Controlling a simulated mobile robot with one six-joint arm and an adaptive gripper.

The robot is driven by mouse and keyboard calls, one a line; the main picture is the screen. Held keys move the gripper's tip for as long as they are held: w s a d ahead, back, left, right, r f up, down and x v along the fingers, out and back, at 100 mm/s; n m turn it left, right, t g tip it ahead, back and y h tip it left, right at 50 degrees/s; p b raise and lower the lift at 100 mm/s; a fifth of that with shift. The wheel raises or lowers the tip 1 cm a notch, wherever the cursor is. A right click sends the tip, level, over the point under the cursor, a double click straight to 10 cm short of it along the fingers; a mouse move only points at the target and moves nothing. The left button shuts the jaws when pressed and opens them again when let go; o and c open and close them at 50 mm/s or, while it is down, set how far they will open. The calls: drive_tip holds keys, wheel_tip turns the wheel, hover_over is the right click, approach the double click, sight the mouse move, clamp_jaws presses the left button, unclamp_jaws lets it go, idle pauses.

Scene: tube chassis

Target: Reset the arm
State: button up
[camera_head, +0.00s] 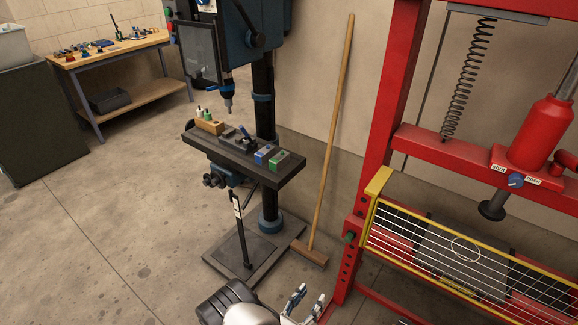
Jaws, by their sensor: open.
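My gripper (308,297) shows at the bottom edge of the head view, right of the middle. Its two light fingers stand apart, and nothing shows between them. Part of my arm (240,305), dark and silvery, shows just to the left of it. The rest of the arm is cut off by the bottom edge of the picture. In the picture, the gripper lies below the broom's head and left of the red press frame. I cannot tell how far it is from either.
A drill press (262,110) with blocks on its table stands at the middle. A broom (330,150) leans on the wall behind. A red hydraulic press (400,90) with a yellow-edged guard fills the right. A workbench (115,50) stands far left. The left floor is clear.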

drive_tip(key=w+d+r+m+g+h, duration=0.25)
drive_tip(key=r+m+g, duration=0.2)
drive_tip(key=r, duration=0.35)
drive_tip(key=w+d+r+m+g+h, duration=0.1)
drive_tip(key=d+r+m+g+h, duration=0.1)
drive_tip(key=d+r+m+g, duration=0.45)
drive_tip(key=s+d+r+m+g+y, duration=0.1)
drive_tip(key=s+r+m+g, duration=0.15)
drive_tip(key=r, duration=0.45)
drive_tip(key=s+d+r+m+g+y, duration=0.1)
drive_tip(key=s+d+r+m+y, duration=0.2)
drive_tip(key=r, duration=0.4)
drive_tip(key=s+a+r+m+t+y, duration=0.2)
drive_tip(key=s+r+m+y, duration=0.3)
drive_tip(key=s+r+m, duration=0.2)
drive_tip(key=s+a+r+m+t+y, duration=0.2)
drive_tip(key=s+r+m+y, duration=0.4)
drive_tip(key=s, duration=0.5)
drive_tip(key=shift+s+a+r+m+t, duration=0.2)
drive_tip(key=shift+a+r+m+t, duration=0.2)
drive_tip(key=shift+r, duration=0.85)
drive_tip(key=shift+d, duration=0.15)
drive_tip(key=shift+c, duration=0.2)
